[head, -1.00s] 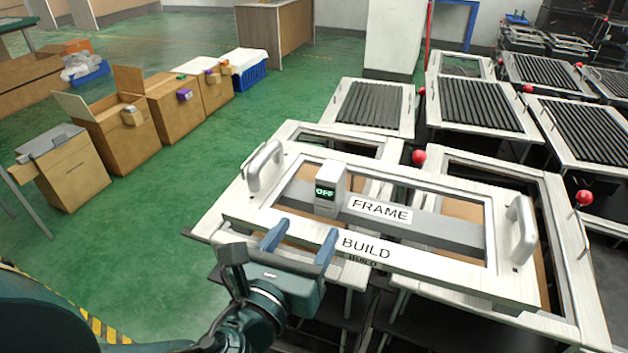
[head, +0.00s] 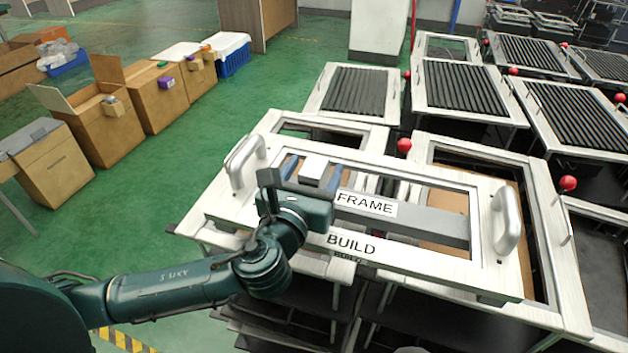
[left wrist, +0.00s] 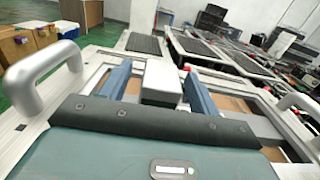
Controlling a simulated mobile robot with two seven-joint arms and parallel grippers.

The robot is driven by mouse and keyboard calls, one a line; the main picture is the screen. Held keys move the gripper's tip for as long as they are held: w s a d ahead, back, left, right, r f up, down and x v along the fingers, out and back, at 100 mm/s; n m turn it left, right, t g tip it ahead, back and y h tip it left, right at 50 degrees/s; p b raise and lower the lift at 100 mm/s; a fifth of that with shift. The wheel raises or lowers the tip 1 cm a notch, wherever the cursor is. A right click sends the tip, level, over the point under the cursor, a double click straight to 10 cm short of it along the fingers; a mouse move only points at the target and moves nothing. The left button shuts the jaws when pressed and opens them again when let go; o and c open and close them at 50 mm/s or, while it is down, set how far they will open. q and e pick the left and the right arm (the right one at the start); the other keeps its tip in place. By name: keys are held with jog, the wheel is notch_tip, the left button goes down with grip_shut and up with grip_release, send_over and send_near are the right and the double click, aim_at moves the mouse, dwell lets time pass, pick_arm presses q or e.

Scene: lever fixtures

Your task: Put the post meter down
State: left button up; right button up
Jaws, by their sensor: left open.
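The post meter (head: 314,168) is a small white box standing on the grey crossbar of the white frame labelled FRAME and BUILD (head: 262,212). Its front, with the display, is hidden behind my left gripper in the head view. My left gripper (head: 312,173) is open, with one blue finger on either side of the meter. In the left wrist view the meter (left wrist: 161,80) stands between the two blue fingers, with a visible gap on each side. My right gripper is not in view.
The frame has silver handles at its left (head: 245,160) and right (head: 507,222) ends. Roller tables (head: 355,92) stand behind it. Red-knobbed levers (head: 404,146) rise nearby. Cardboard boxes (head: 100,130) line the left, with clear green floor between.

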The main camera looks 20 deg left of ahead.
pick_arm(q)
jog(key=shift+w, duration=1.25)
grip_shut()
